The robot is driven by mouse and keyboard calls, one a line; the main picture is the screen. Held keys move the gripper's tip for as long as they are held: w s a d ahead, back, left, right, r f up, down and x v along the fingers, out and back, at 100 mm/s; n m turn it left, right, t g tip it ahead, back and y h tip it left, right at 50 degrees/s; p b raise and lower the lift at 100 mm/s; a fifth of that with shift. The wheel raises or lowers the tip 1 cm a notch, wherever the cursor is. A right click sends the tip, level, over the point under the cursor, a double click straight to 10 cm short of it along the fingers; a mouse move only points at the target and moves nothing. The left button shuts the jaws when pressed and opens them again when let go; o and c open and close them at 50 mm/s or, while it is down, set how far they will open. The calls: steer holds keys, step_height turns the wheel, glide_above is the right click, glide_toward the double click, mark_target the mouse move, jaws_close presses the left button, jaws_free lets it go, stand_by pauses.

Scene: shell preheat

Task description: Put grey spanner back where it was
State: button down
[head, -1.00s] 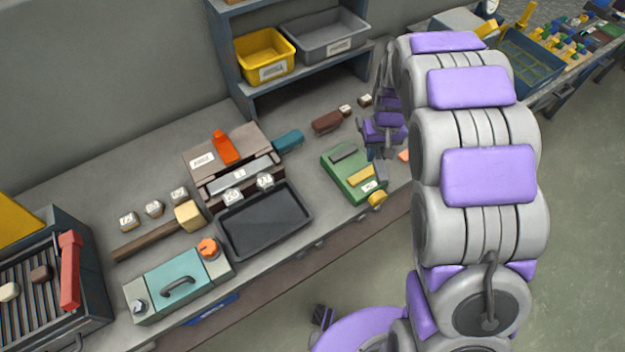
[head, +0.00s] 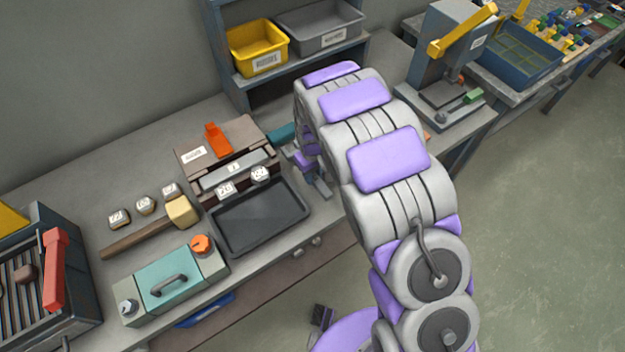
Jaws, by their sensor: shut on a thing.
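My gripper (head: 308,167) is beside the right end of the brown machine, above the bench, partly hidden behind my own arm. It is shut on the grey spanner (head: 322,188), a small grey piece that hangs below the jaws near the right edge of the black tray. Most of the spanner is hidden or too small to make out.
The black tray (head: 247,246) lies in front of the brown machine (head: 190,170) with its orange lever. A wooden mallet (head: 138,235), several numbered blocks and a teal box (head: 168,270) are to the left. A shelf with yellow (head: 258,62) and grey bins stands behind.

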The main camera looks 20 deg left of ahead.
mark_target(315, 175)
steer(key=f, duration=0.3)
steer(key=shift+d+f+b, duration=0.1)
steer(key=shift+d+b, duration=0.15)
steer(key=shift+b, duration=0.15)
steer(key=shift+a, duration=0.1)
steer(key=c, duration=1.2)
jaws_free()
steer(key=shift+a, duration=0.15)
steer(key=o, duration=0.3)
steer(key=shift+d, duration=0.2)
